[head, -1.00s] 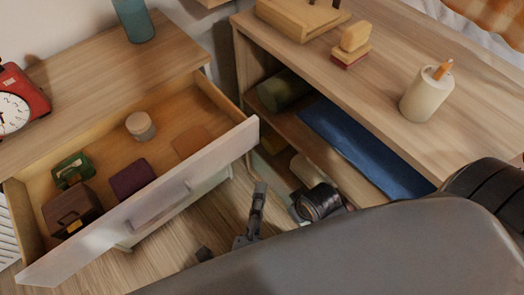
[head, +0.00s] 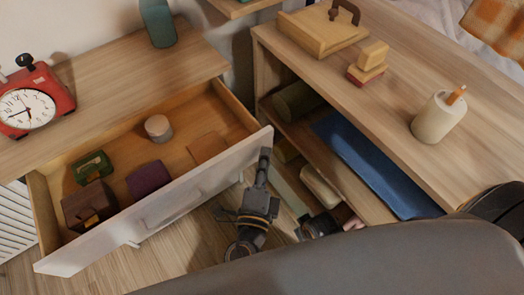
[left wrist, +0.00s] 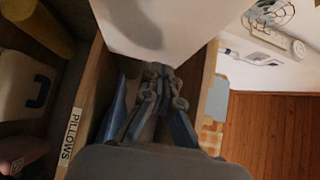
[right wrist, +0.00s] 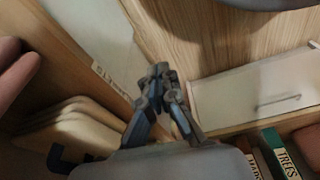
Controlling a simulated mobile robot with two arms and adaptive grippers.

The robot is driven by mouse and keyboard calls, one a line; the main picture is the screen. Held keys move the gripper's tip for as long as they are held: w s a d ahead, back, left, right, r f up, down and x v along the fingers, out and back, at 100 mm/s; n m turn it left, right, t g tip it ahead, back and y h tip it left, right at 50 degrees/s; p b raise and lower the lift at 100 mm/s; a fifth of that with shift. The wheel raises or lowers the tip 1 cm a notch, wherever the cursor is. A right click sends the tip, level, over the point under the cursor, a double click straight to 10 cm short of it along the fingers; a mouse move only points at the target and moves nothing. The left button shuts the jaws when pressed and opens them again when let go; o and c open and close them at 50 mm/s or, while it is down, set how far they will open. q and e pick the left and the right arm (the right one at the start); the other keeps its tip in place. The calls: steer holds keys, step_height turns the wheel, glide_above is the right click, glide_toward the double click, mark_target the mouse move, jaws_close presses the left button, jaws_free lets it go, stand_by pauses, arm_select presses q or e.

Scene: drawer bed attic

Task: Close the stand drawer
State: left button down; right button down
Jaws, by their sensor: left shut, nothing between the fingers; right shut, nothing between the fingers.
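The stand drawer (head: 160,215) is pulled open, with a pale front and a handle. Inside lie a green item (head: 92,167), a brown box (head: 90,206), a purple box (head: 148,178), a round tin (head: 158,128) and a flat tan piece (head: 207,147). My left gripper (head: 264,160) is shut and empty, close to the outer side of the drawer front's right end; I cannot tell if it touches. In the left wrist view its fingertips (left wrist: 160,75) are by a pale panel (left wrist: 160,25). My right gripper (right wrist: 160,78) is shut and empty above the wooden floor.
The stand top (head: 110,95) holds a red clock (head: 35,100) and a teal cup (head: 158,22). A wooden shelf unit (head: 350,75) stands close on the right, with a blue item (head: 375,165) inside. A narrow gap separates them. Some floor (head: 190,245) shows below the drawer.

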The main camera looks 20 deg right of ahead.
mark_target(215, 79)
arm_select(q)
steer(key=shift+w+a, duration=0.15)
steer(key=shift+w, duration=0.3)
arm_select(e)
steer(key=shift+s+f, duration=0.2)
steer(key=shift+f, duration=0.3)
